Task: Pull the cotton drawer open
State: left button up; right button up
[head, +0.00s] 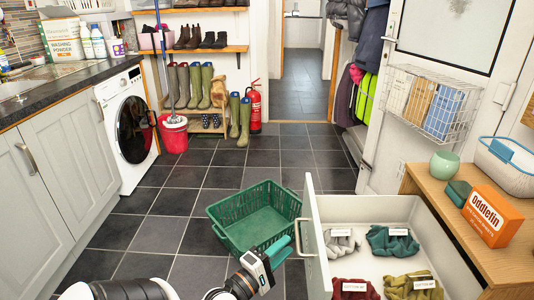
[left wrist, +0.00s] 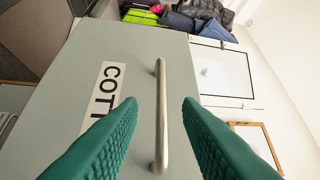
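The cotton drawer (head: 385,210) stands open at the right, its pale front panel (head: 315,245) facing left. Its bar handle (head: 299,238) is on that front. In the left wrist view, a label reading "COTT" (left wrist: 104,92) is on the panel, partly hidden by a finger. My left gripper (head: 286,252) is at the handle, its green fingers pointing to the front. In the left wrist view, the open fingers (left wrist: 159,105) stand either side of the handle (left wrist: 162,115), with gaps on both sides. My right gripper is not in view.
Folded grey (head: 342,242), green (head: 392,242), red (head: 354,289) and olive (head: 414,287) cloths with labels lie in the drawer. A green crate (head: 225,232) sits on the floor just left of it. Open tiled floor (head: 170,200) lies beyond.

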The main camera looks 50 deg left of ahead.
pick_arm(q)
jog(key=s, duration=0.6)
jog(key=shift+d+f, duration=0.3)
jog(key=shift+f, duration=0.1)
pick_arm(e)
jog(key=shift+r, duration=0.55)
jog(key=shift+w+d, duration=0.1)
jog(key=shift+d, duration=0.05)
